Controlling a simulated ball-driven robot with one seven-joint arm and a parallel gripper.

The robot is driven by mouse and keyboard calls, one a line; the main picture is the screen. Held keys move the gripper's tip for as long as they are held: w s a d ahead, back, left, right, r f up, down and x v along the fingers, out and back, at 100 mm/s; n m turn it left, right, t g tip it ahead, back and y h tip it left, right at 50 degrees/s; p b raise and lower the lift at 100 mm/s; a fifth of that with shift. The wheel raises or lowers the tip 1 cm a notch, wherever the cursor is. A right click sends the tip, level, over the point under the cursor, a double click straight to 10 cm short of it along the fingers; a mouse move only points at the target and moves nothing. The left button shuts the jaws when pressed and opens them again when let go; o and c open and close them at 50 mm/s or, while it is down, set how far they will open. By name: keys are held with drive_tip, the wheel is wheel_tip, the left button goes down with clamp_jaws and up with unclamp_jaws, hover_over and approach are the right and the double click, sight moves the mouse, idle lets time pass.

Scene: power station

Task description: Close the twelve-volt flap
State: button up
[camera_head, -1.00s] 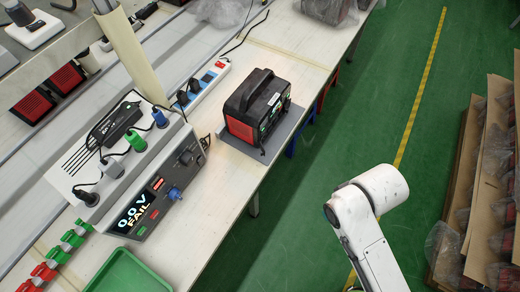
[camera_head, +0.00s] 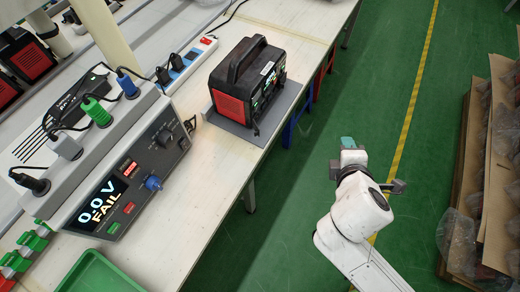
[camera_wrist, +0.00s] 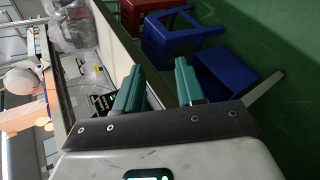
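The power station (camera_head: 232,92), a black box with red side panels and a carry handle, stands on a grey mat (camera_head: 230,130) at the bench's right edge in the head view. Its front with sockets and ports (camera_head: 268,88) faces right, towards the aisle. Small dark parts stick out from that front, but the twelve-volt flap cannot be told apart. My gripper (camera_head: 348,143) is over the green floor, right of the station and clear of it. In the wrist view its two teal fingers (camera_wrist: 158,86) are apart with nothing between them.
A tester (camera_head: 120,190) reading "0.0 V FAIL" stands left of the station, with a power strip (camera_head: 190,62) behind. A green tray (camera_head: 100,275) is at the front. Red (camera_wrist: 170,38) and blue (camera_wrist: 222,72) stools stand beside the bench. Cardboard and wrapped goods line the right.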

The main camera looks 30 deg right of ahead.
drive_tip(key=w+a+f+n+t+y+b, duration=0.1)
drive_tip(key=w+a+n+t+b, duration=0.3)
drive_tip(key=a+n+t+b, duration=0.55)
drive_tip(key=n+y, duration=0.5)
drive_tip(key=n, duration=0.9)
approach(257, 133)
drive_tip(key=shift+t, duration=0.25)
drive_tip(key=w, duration=0.2)
drive_tip(key=w+p, duration=0.1)
drive_tip(key=w, duration=0.4)
drive_tip(key=shift+w+d+f, duration=0.15)
drive_tip(key=shift+w+d, duration=0.2)
drive_tip(key=shift+w, duration=0.05)
drive_tip(key=shift+c, duration=0.4)
clamp_jaws()
